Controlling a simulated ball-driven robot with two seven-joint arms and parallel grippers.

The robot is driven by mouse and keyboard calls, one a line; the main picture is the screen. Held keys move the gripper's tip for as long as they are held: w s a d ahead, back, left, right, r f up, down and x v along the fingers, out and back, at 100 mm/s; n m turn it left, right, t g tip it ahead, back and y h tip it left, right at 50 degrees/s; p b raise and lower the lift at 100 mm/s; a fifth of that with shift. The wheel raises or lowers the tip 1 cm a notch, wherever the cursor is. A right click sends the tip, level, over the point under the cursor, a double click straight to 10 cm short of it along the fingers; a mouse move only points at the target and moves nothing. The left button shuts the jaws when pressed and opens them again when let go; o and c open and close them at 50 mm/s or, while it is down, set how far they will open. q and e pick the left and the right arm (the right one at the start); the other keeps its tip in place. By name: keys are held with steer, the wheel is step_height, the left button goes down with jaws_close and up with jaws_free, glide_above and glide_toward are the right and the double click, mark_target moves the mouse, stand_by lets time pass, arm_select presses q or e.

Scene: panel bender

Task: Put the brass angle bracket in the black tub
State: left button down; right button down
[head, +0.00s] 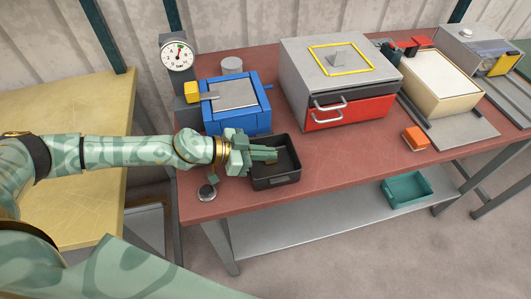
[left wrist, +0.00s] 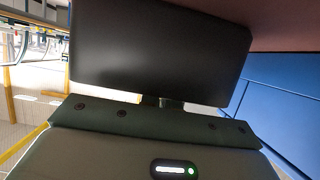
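The black tub (head: 277,182) sits near the front edge of the red-brown bench, left of its middle. My left gripper (head: 275,154) reaches in from the left, with its fingers over the tub's opening. A small brass-coloured patch (head: 271,162) shows just under the fingers; it looks like part of the brass angle bracket, but I cannot tell whether it is held or lies in the tub. The finger gap is not clear. In the left wrist view a dark surface, probably the tub (left wrist: 160,50), fills the upper middle. My right gripper is in neither view.
A blue fixture (head: 238,118) stands behind the tub, beside a dial gauge (head: 178,56). A grey cabinet with a red drawer (head: 350,112) is to the right. An orange block (head: 416,138) lies farther right. A teal bin (head: 407,190) is on the lower shelf. The bench front between tub and orange block is clear.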

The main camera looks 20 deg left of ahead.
arm_select(q)
steer(key=shift+f, duration=0.2)
steer(key=c, duration=1.6)
jaws_free()
steer(key=shift+c, duration=0.2)
steer(key=shift+r, duration=0.25)
steer(key=v, duration=1.2)
